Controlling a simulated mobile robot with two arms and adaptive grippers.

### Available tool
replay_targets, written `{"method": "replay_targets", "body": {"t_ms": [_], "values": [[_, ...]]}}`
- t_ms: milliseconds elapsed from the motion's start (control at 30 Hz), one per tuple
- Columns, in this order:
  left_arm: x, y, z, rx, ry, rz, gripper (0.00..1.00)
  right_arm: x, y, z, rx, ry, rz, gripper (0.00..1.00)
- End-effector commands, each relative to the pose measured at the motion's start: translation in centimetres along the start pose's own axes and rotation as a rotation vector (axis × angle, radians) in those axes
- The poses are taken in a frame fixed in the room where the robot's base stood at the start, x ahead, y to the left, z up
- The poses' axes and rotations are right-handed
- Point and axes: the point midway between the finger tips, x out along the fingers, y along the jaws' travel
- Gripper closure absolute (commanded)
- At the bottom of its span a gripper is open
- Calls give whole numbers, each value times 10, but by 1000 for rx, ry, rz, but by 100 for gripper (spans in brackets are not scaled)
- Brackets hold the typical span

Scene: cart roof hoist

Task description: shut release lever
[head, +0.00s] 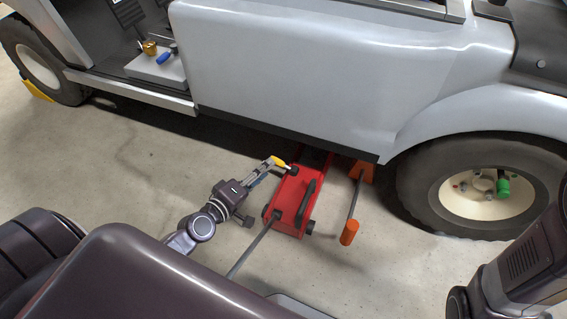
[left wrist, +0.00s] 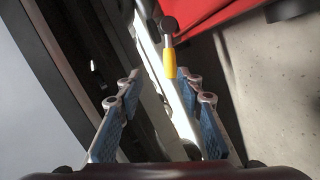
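The release lever, a yellow grip on a dark pivot, sticks out from the red floor jack (head: 288,207) beside the cart. In the head view the lever (head: 279,161) is at the jack's far left corner. In the left wrist view the lever (left wrist: 170,64) hangs from its round dark knob, its tip between the fingertips. My left gripper (head: 268,168) reaches it from the left. In the left wrist view my left gripper (left wrist: 160,82) has its blue-padded fingers apart, with nothing clamped. My right gripper is not in view.
The grey cart body (head: 300,75) overhangs the jack's far end. An orange stand (head: 362,171) and a rod with an orange grip (head: 349,233) are right of the jack. The cart wheel (head: 490,193) is further right. Bare floor (head: 120,180) lies to the left.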

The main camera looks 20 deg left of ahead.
Motion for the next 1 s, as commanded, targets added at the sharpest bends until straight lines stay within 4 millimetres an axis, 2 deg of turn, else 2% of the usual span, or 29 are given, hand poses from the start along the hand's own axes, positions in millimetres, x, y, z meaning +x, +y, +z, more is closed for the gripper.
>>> {"method": "replay_targets", "body": {"t_ms": [33, 133, 600, 733, 1000], "values": [[1, -12, 1, -18, -8, -15, 66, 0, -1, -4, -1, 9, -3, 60], [5, -18, 1, -39, -16, -27, 66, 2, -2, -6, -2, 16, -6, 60], [68, -19, 2, -39, -16, -26, 66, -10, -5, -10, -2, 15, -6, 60], [76, -19, 2, -38, -17, -27, 66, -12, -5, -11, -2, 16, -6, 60], [78, -19, 2, -36, -17, -28, 66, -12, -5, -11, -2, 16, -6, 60]]}}
